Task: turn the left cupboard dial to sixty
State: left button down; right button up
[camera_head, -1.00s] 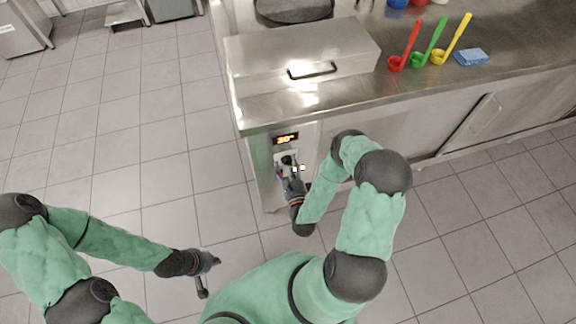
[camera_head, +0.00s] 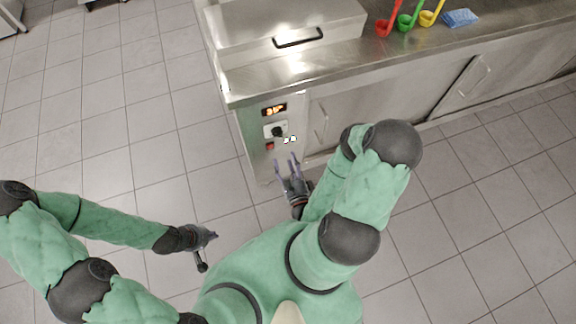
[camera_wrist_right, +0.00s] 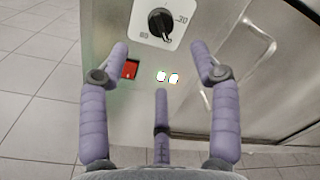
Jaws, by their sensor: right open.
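The cupboard dial (camera_head: 279,131) is a black knob on a white plate on the cupboard's end panel. An orange-lit display (camera_head: 274,109) above it has digits too small to read surely. In the right wrist view the dial (camera_wrist_right: 160,24) sits at the top centre, with 30 marked at its right and a mark that looks like 60 at its lower left. My right gripper (camera_head: 286,160) is open and empty, a little below and in front of the dial, not touching it. It also shows in the wrist view (camera_wrist_right: 160,60). My left gripper (camera_head: 208,246) hangs low over the floor, away from the cupboard; its jaws are unclear.
A red switch (camera_wrist_right: 130,69) and small lit lamps (camera_wrist_right: 167,77) sit below the dial. A cupboard door with a handle (camera_wrist_right: 257,35) is to the right. Ladles (camera_head: 405,20) and a blue cloth (camera_head: 461,17) lie on the steel counter (camera_head: 350,75). The left floor is clear.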

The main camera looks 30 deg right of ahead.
jog(key=shift+s+a, duration=0.2)
jog(key=shift+s, duration=0.45)
jog(key=w+a+f+n+g+y, duration=0.6)
jog(key=a+f+n+g+y, duration=0.15)
jog(key=n, duration=0.75)
jog(key=s+a+r+n+g, duration=0.1)
jog(key=s+a+n+g, duration=0.2)
jog(key=s+n+g, duration=0.2)
jog(key=s+a+r+n+g+y, duration=0.1)
jog(key=s+a+r+n+g, duration=0.1)
jog(key=s+a+n+g, duration=0.2)
jog(key=s+n, duration=0.2)
jog(key=shift+s+r+n+g, duration=0.25)
jog(key=shift+n+g, duration=0.05)
jog(key=shift+g, duration=0.05)
